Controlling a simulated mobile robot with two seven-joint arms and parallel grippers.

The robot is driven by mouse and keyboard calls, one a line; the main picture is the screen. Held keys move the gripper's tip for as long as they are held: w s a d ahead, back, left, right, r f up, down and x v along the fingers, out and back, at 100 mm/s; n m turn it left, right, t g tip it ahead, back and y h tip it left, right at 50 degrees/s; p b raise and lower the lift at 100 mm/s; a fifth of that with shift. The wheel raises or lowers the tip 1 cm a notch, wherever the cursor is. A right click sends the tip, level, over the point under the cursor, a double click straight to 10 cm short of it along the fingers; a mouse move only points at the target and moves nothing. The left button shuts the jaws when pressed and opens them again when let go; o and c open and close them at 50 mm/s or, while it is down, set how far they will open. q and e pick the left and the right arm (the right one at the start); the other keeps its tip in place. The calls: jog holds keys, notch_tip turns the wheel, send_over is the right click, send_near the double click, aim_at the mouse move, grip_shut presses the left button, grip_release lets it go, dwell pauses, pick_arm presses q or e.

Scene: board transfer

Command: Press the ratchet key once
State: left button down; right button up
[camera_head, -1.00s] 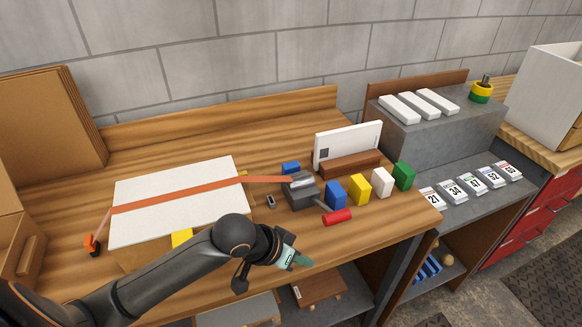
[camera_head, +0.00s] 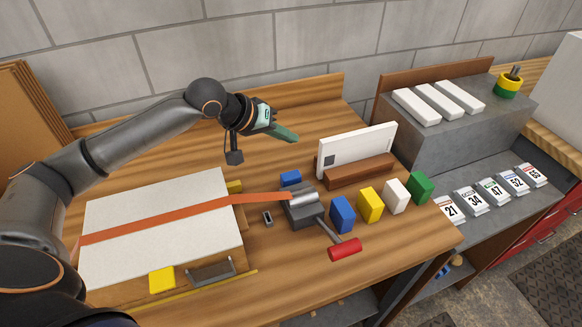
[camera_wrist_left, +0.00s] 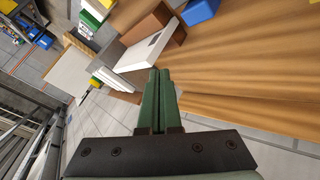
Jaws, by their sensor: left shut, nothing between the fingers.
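The grey ratchet (camera_head: 302,207) sits on the bench with the orange strap (camera_head: 215,208) running into it from the left. Its lever ends in a red handle (camera_head: 344,249) toward the front. A small dark piece with a pale top (camera_head: 268,218), possibly the key, lies just left of the ratchet. The strap crosses a white-topped board (camera_head: 150,205). My left gripper (camera_head: 293,138) is shut and empty, raised toward the back of the bench and apart from the ratchet. Its green fingers also show together in the left wrist view (camera_wrist_left: 159,75). My right gripper is not in view.
Blue (camera_head: 343,214), yellow (camera_head: 370,204), white (camera_head: 397,195) and green (camera_head: 420,187) blocks stand right of the ratchet. A white panel (camera_head: 370,146) stands in a brown holder (camera_head: 360,172) behind them. Numbered cards (camera_head: 470,201) lie on the grey shelf at right.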

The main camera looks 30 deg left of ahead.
pick_arm(q)
jog(key=b, duration=0.5)
send_over(299, 172)
jog(key=s+a, duration=0.2)
jog(key=s, duration=0.1)
notch_tip(299, 172, down, 6)
jog(key=shift+d+f, duration=0.15)
jog(key=shift+f, duration=0.1)
notch_tip(299, 172, down, 2)
jog(key=shift+b, duration=0.4)
jog(key=shift+f, duration=0.15)
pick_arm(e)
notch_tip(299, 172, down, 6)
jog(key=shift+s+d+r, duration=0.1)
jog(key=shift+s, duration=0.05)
pick_arm(q)
jog(key=shift+f, duration=0.1)
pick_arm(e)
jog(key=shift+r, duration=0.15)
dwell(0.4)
pick_arm(q)
jog(key=shift+f+p, duration=0.3)
jog(key=shift+p, duration=0.05)
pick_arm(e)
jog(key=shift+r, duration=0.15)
